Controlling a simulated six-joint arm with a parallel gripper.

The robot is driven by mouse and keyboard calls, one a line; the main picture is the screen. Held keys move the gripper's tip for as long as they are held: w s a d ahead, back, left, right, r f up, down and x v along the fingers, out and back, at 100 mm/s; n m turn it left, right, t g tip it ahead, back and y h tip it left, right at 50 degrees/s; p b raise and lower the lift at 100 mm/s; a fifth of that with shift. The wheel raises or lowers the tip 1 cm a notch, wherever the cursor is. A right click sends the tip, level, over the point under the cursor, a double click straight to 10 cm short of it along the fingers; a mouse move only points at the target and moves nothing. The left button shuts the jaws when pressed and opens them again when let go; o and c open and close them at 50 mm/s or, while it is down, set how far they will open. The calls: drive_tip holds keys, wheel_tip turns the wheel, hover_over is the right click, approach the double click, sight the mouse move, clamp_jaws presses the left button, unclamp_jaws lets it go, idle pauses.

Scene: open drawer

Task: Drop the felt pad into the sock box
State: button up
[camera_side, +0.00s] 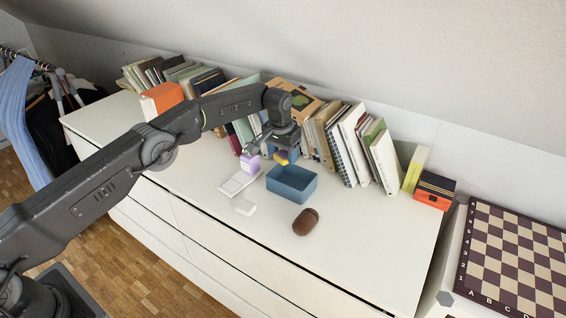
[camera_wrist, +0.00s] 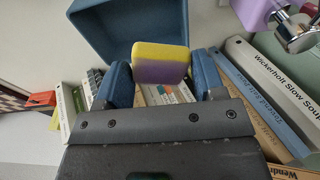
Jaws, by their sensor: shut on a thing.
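The felt pad is a small yellow and purple block (camera_wrist: 161,62), held between the blue fingers of my gripper (camera_wrist: 161,76) in the wrist view. In the side view the pad's yellow part (camera_side: 281,157) shows just under my gripper (camera_side: 283,155), which is shut on it. The sock box is an open blue box (camera_side: 291,190) on the white dresser top. The pad appears near the box's back-left rim, higher than the dresser top. In the wrist view the box (camera_wrist: 100,40) lies beyond the pad, partly out of frame.
A lilac object (camera_side: 249,163) stands left of the box, near a flat white item (camera_side: 238,183). A small white block (camera_side: 245,207) and a brown rounded object (camera_side: 306,222) lie in front. A row of books (camera_side: 340,140) stands behind. The right front dresser top is clear.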

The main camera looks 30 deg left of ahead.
sight(283, 155)
drive_tip(key=shift+f, duration=1.8)
drive_tip(key=shift+f, duration=0.2)
drive_tip(key=shift+f, duration=0.15)
drive_tip(key=o, duration=1)
